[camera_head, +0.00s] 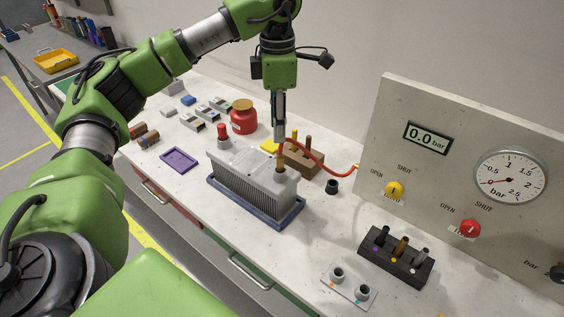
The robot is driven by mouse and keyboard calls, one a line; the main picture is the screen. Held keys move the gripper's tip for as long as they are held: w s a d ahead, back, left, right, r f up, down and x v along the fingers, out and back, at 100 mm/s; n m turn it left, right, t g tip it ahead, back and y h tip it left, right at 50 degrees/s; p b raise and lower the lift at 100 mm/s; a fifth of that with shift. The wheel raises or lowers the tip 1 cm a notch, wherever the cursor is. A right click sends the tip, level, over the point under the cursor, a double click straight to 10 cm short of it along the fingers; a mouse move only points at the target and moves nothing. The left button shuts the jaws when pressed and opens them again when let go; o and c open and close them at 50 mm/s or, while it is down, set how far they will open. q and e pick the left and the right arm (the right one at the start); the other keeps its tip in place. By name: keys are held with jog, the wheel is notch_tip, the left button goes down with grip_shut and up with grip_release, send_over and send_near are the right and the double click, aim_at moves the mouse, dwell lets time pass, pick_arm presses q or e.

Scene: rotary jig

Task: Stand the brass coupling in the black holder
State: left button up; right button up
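The black holder (374,262) sits on the bench at the lower right. A dark piece (383,235), a brass-brown piece (402,245) and a grey piece (422,257) stand upright in it. Another brass-brown fitting (280,162) stands upright at the right end of the grey finned unit (238,172). I cannot tell which is the brass coupling. My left gripper (280,136) points down directly above the fitting on the unit. Its fingertips are at or close to the fitting's top; their gap and any grasp are unclear. My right gripper is not in view.
A red hose (322,165) runs from beside the gripper to the gauge panel (450,165). A brown block with pegs (303,160), a black cup (331,186) and a plate with two cups (345,288) are nearby. A red pot (243,117) stands behind.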

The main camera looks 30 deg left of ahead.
aim_at(280, 154)
pick_arm(q)
notch_tip(280, 154, down, 5)
jog(key=shift+r+p, duration=0.15)
jog(key=shift+p, duration=0.3)
notch_tip(280, 154, down, 5)
jog(key=p, duration=0.3)
jog(key=shift+w+d+r, duration=0.1)
jog(key=shift+d+r, duration=0.05)
jog(key=shift+r, duration=0.05)
jog(key=shift+f, duration=0.4)
grip_shut()
